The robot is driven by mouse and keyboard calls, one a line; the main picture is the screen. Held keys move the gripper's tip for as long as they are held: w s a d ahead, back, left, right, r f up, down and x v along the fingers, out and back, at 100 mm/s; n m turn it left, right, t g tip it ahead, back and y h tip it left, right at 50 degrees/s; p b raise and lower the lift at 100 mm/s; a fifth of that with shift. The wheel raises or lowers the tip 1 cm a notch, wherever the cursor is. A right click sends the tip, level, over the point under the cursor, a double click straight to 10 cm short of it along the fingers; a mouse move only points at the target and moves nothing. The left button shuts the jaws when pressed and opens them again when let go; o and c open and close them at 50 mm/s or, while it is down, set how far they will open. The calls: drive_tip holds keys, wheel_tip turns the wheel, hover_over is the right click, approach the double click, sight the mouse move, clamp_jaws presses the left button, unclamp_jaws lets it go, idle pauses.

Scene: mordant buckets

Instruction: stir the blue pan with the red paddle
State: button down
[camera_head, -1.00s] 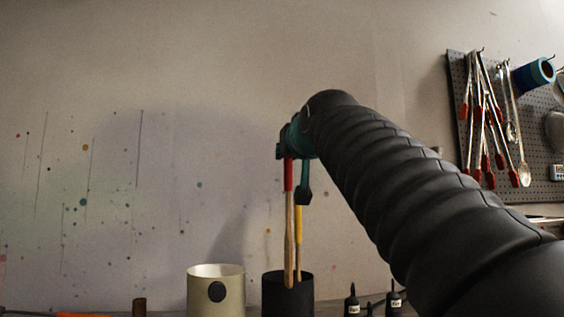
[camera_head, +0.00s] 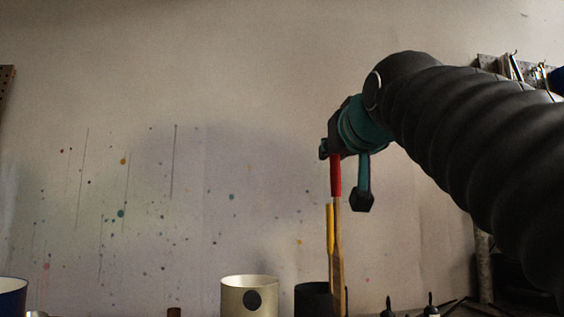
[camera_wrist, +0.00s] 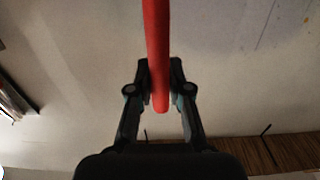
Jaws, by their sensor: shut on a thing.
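The red paddle has a red handle (camera_head: 336,176) and a long pale wooden shaft. It hangs almost upright below my gripper (camera_head: 330,150). In the wrist view the red handle (camera_wrist: 157,45) runs between the two fingers of my gripper (camera_wrist: 160,75), which are shut on it. The paddle's lower part overlaps the right side of a dark container, seemingly in front of it, and its low end is out of sight. The blue pan (camera_head: 12,300), dark blue outside with a pale inside, is cut off at the far left edge.
A yellow-handled paddle (camera_head: 330,225) stands at the dark container (camera_head: 308,300). A cream pot (camera_head: 235,300) with a dark round spot stands left of it. Small dark bottles (camera_head: 431,308) are at the right. A stained wall (camera_head: 200,100) is behind.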

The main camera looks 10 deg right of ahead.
drive_tip(key=shift+r, duration=0.1)
wheel_tip(320, 180, up, 4)
drive_tip(key=p, duration=0.4)
drive_tip(key=shift+r, duration=0.25)
drive_tip(key=shift+f, duration=0.1)
